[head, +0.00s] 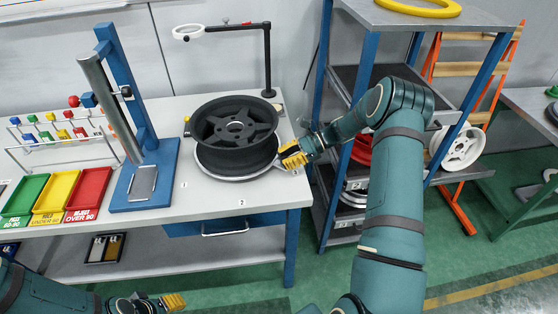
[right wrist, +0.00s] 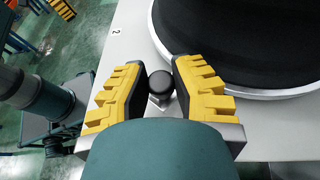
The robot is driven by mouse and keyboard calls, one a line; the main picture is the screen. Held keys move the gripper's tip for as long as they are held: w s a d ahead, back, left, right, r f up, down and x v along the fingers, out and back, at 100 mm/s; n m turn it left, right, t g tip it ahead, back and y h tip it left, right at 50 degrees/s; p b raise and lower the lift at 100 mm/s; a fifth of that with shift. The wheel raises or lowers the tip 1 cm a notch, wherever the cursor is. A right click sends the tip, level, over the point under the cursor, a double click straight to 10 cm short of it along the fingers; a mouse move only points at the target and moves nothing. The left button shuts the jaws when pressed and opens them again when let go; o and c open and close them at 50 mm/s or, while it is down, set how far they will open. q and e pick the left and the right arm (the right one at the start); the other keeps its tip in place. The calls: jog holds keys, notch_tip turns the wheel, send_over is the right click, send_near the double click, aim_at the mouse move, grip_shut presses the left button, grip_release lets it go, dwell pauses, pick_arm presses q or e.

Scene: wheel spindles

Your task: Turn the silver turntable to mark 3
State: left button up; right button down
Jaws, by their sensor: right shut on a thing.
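The silver turntable (head: 230,178) lies on the workbench with a black wheel (head: 240,148) on top, which hides most of it. Its rim also shows in the right wrist view (right wrist: 268,95). My right gripper (head: 293,157) is at the turntable's right edge. In the right wrist view its yellow fingers (right wrist: 160,80) are shut on a black knob (right wrist: 160,82) beside the rim.
Green, yellow and red trays (head: 88,193) stand at the bench's left, beside a blue press-like stand (head: 145,189). A lamp-like arm (head: 267,60) rises behind the wheel. A blue-framed shelf (head: 370,20) stands close to my right arm.

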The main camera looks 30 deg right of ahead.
jog(key=shift+w+d+f+n+g, duration=0.1)
jog(key=shift+w+d+n+g, duration=0.2)
jog(key=shift+d+g, duration=0.15)
dwell(0.4)
jog(key=c, duration=0.8)
grip_release()
notch_tip(320, 180, up, 10)
jog(key=shift+r, duration=0.1)
